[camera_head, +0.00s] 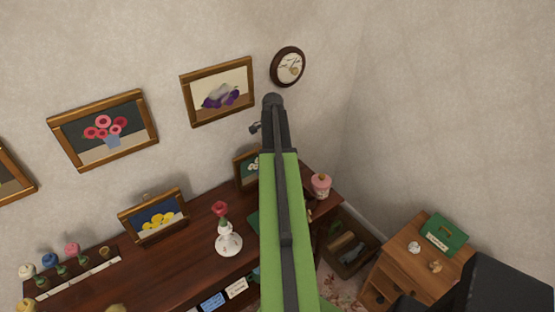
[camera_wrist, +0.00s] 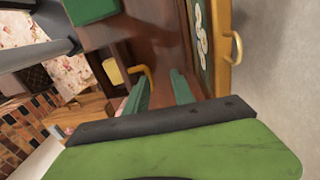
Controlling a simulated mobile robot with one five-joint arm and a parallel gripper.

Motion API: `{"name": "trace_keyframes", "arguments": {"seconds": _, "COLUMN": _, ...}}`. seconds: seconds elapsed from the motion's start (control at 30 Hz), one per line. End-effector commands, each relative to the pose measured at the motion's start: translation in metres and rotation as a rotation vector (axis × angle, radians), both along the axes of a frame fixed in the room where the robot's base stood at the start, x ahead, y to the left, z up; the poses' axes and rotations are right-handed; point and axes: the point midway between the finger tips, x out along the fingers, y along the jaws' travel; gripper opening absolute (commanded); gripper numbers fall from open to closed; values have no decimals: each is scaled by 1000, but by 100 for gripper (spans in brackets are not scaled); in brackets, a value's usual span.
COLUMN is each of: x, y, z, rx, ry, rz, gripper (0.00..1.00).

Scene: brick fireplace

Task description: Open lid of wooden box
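In the head view my green arm hides part of the tabletop and my gripper. No closed wooden box with a lid can be made out for certain. A brown, open-topped wooden box (camera_head: 335,256) with items in it stands low, right of the table.
The dark wooden table (camera_head: 190,262) carries a vase with a red rose (camera_head: 228,241), a pink jar (camera_head: 320,186) and a small framed picture (camera_head: 243,168). That frame (camera_wrist: 223,60) runs along my right finger's side. A wooden cabinet (camera_head: 410,272) holds a green case (camera_head: 445,234).

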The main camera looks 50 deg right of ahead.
Motion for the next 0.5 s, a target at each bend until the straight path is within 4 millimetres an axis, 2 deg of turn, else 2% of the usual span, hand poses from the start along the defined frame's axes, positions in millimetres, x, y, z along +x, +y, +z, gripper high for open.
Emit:
{"name": "trace_keyframes", "arguments": {"seconds": 0.03, "x": 0, "y": -1, "z": 23, "rx": 0, "ry": 1, "rz": 0, "gripper": 31}}
{"name": "trace_keyframes", "arguments": {"seconds": 0.5, "x": 4, "y": -4, "z": 127, "rx": -1, "ry": 3, "rz": -1, "gripper": 31}}
